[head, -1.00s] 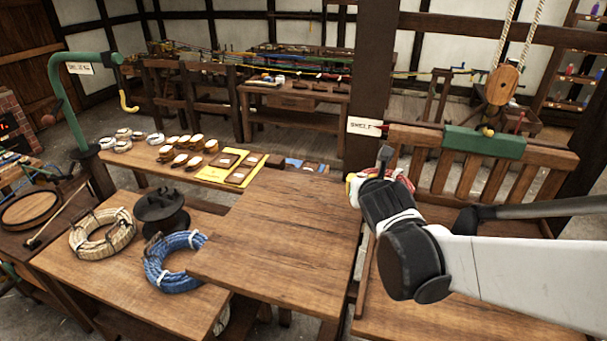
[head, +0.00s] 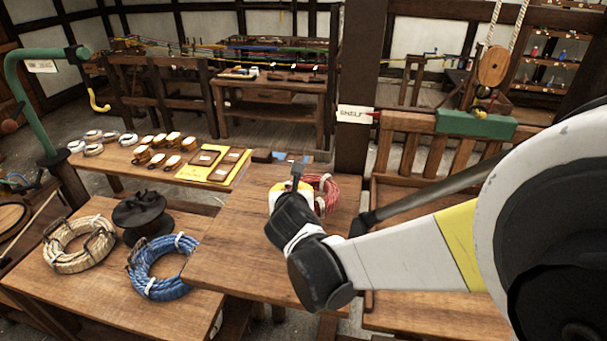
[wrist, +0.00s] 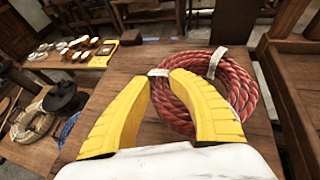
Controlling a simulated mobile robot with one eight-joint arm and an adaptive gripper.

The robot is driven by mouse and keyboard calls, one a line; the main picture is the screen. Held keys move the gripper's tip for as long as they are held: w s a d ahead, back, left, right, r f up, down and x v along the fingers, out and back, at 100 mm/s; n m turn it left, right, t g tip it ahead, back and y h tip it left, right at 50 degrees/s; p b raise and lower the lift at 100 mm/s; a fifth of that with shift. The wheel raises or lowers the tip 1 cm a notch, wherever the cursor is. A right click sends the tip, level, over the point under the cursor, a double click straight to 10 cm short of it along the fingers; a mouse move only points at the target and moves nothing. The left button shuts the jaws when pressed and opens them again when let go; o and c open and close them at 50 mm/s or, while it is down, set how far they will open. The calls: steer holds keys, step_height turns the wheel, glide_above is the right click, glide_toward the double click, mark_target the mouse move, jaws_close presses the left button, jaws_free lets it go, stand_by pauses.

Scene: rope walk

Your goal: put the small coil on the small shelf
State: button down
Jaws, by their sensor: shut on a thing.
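The small coil is red rope with white bands. The coil (wrist: 218,90) shows well in the wrist view; in the head view the red coil (head: 325,190) is partly hidden by my gripper (head: 290,186). The coil is over the far right part of a raised wooden board (head: 245,245); whether it touches the board I cannot tell. A white sign reading SHELF (head: 354,114) is on the dark post just behind.
A blue coil (head: 163,266), a pale coil (head: 80,244) and a black spool (head: 148,215) sit on the lower table to the left. A slatted wooden rail (head: 410,150) stands right of the post. The board's front and middle are clear.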

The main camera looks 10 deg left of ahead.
step_height(320, 180, down, 4)
steer(key=shift+f+b, duration=0.1)
steer(key=shift+b, duration=0.35)
steer(key=c, duration=1.2)
jaws_free()
